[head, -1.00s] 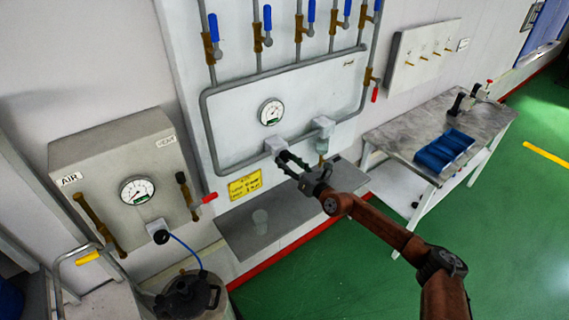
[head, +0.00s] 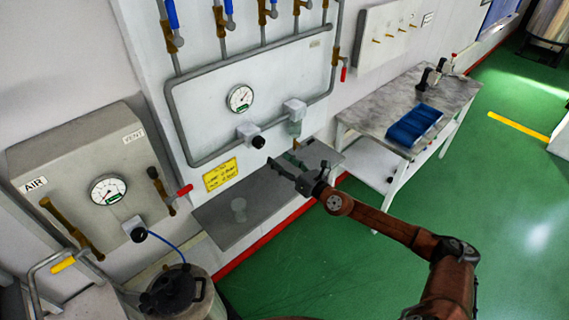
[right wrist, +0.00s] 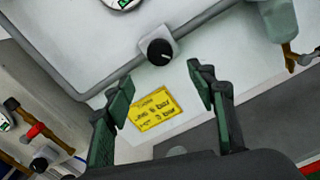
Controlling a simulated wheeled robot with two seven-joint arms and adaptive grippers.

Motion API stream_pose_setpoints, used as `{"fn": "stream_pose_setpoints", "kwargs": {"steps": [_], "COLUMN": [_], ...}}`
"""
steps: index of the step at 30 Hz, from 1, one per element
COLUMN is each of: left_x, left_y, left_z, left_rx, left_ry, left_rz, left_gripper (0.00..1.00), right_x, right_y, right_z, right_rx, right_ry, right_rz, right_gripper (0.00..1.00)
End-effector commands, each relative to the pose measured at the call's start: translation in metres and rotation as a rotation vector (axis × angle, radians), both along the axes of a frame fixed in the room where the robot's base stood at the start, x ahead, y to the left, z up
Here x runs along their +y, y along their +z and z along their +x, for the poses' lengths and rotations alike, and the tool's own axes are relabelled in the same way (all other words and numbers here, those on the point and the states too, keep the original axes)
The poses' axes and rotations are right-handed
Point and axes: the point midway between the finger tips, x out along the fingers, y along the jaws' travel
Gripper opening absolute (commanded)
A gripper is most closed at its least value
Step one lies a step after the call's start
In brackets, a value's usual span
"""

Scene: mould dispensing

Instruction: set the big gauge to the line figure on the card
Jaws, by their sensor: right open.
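One round white gauge (head: 240,98) is on the wall panel, with a black knob (head: 258,142) on a pale block below it. A second gauge (head: 108,189) is on the grey AIR box, with its own black knob (head: 138,234). They look similar in size; the needle readings are too small to tell. My right gripper (head: 283,164) is open and empty, apart from the panel knob. In the right wrist view that knob (right wrist: 160,52) lies beyond the fingertips. My left gripper is out of view.
A clear cup (head: 238,208) stands on the grey shelf (head: 265,197) under the panel. A lidded pot (head: 178,290) stands lower left. A table (head: 360,112) with a blue tray (head: 413,125) is at right.

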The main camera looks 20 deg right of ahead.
Motion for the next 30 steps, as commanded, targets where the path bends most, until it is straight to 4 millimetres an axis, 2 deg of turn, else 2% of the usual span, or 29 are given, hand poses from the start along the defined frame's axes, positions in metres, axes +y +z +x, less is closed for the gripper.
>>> {"fn": "stream_pose_setpoints", "kwargs": {"steps": [6,16,19,23,27,30], "left_x": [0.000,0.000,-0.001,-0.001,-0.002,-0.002], "left_y": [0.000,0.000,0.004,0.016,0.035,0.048], "left_z": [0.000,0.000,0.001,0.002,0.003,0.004], "left_rx": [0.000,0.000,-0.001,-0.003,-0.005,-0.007], "left_ry": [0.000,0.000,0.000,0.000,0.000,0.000], "left_rz": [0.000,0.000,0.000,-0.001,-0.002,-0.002], "left_gripper": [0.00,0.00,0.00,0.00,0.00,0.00], "right_x": [-0.005,-0.005,-0.005,-0.008,-0.015,-0.019], "right_y": [0.000,0.000,0.005,0.020,0.036,0.037], "right_z": [-0.016,-0.017,-0.014,-0.006,0.008,0.017], "right_rx": [0.000,0.001,0.020,0.104,0.257,0.377], "right_ry": [0.001,0.000,-0.005,-0.027,-0.054,-0.065], "right_rz": [0.001,0.004,0.063,0.316,0.767,1.109], "right_gripper": [0.51,0.51,0.51,0.51,0.51,0.51]}}
